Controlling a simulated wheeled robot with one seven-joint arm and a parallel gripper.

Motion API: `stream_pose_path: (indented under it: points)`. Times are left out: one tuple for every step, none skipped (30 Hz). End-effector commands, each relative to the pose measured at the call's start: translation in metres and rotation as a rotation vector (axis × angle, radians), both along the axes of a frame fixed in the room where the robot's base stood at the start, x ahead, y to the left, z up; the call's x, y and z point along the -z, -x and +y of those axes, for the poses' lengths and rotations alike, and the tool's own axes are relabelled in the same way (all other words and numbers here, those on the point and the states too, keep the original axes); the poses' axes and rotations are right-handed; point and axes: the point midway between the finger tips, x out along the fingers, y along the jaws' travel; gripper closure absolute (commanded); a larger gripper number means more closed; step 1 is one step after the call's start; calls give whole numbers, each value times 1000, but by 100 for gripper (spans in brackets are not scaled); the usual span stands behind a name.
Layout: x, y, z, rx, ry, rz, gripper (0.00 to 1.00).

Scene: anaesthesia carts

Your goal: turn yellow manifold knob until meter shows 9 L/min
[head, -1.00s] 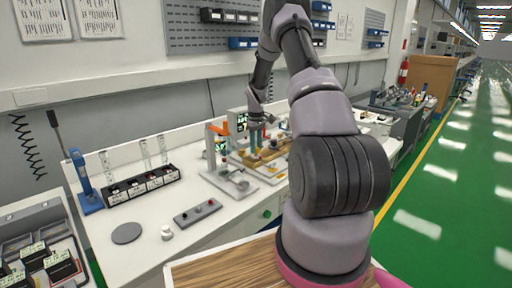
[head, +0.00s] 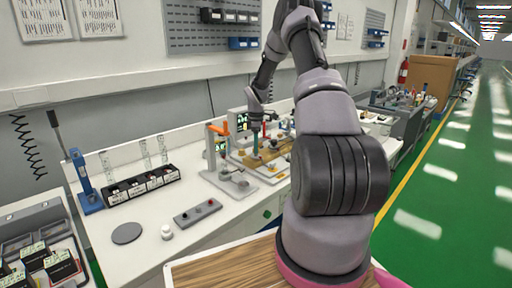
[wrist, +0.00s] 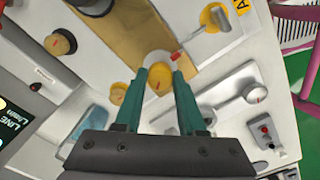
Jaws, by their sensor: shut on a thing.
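In the wrist view the yellow knob (wrist: 159,78) with a red mark sits between the two teal fingertips of my gripper (wrist: 159,73). The gripper is shut on it. The knob stands at the end of a brass-coloured strip on the pale manifold board. A dark display (wrist: 16,122) with green text is cut off at the left edge, and I cannot read a flow value on it. In the head view my gripper (head: 257,144) is down at the board (head: 242,160). The knob is too small to make out there.
In the wrist view, a darker yellow knob (wrist: 62,42), a yellow valve with a grey lever (wrist: 214,20) and a metal ball-ended lever (wrist: 248,92) are nearby. In the head view, a stand with an orange top (head: 217,130) is left of my gripper.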

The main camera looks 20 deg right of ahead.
Motion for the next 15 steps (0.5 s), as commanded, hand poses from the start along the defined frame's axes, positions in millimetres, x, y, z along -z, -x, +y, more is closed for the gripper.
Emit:
stream_pose_path:
  points:
    - [-1, -1, -1, -9, 1, -3, 100]
    - [-1, -1, -1, -15, 1, -3, 100]
    - [-1, -1, -1, -21, 1, -3, 100]
    - [-1, -1, -1, -24, 1, -3, 100]
    - [-1, -1, -1, -27, 1, -3, 100]
    - [-1, -1, -1, -29, 1, -3, 100]
    - [-1, -1, -1, -30, 1, -3, 100]
    - [-1, -1, -1, -31, 1, -3, 100]
    - [-1, -1, -1, -32, 1, -3, 100]
    - [-1, -1, -1, -32, 1, -3, 100]
    - [-1, -1, -1, -32, 1, -3, 100]
    - [-1, -1, -1, -31, 1, -3, 100]
    - [-1, -1, -1, -31, 1, -3, 100]
    - [-1, -1, -1, -31, 1, -3, 100]
    - [-1, -1, -1, -31, 1, -3, 100]
